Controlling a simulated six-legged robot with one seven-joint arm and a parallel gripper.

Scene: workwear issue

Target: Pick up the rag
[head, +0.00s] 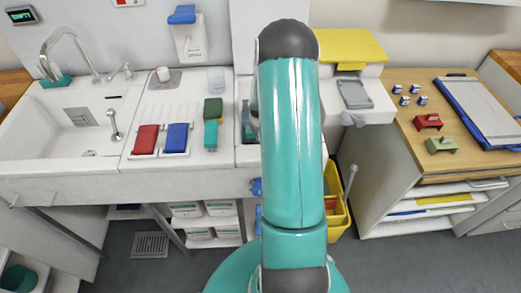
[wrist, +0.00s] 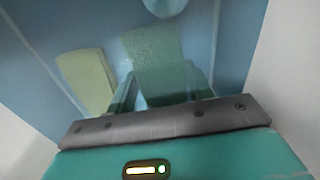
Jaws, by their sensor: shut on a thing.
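In the wrist view, a textured green-teal piece, which looks like the rag (wrist: 150,48), lies between the two fingers of my gripper (wrist: 160,82). My gripper is shut on it, inside a blue-lined basin (wrist: 226,45). The rag's near end is partly covered by the fingers. In the head view my own arm hides the gripper and the rag. A sliver of the basin (head: 247,128) shows left of the arm.
A pale green block (wrist: 87,78) lies just left of the rag. A rounded light-blue thing (wrist: 165,6) is at the top. Pale walls flank the gripper. In the head view, red (head: 146,139) and blue (head: 176,138) items lie on the counter left of the basin.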

